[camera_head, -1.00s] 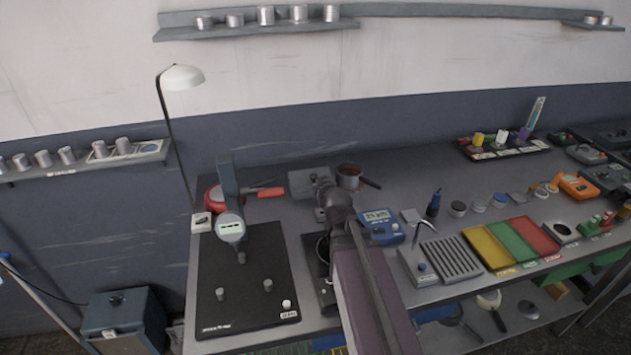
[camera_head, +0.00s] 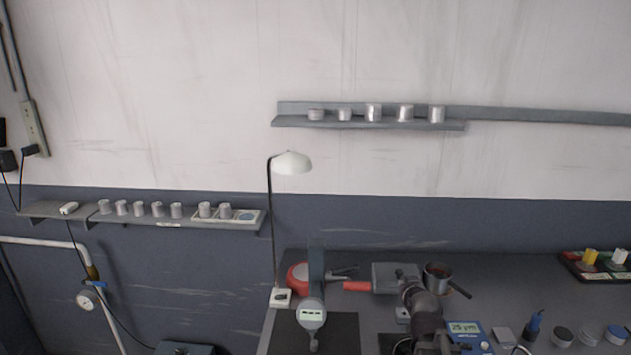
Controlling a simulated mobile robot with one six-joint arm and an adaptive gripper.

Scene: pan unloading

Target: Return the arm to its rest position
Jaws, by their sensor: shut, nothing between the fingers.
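Part of my arm (camera_head: 426,308) shows at the lower edge, right of centre, as a dark rounded link over the workbench. My gripper's fingers are not visible; they are hidden by the arm or lie below the frame.
On the workbench (camera_head: 335,263), the arm is close to a grey device (camera_head: 388,278), a small pot (camera_head: 437,279) with brown contents and a blue meter (camera_head: 468,334). A dial gauge stand (camera_head: 316,264), a red round object (camera_head: 298,275) and a lamp (camera_head: 292,163) stand left. Wall shelves (camera_head: 375,124) hold metal cups.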

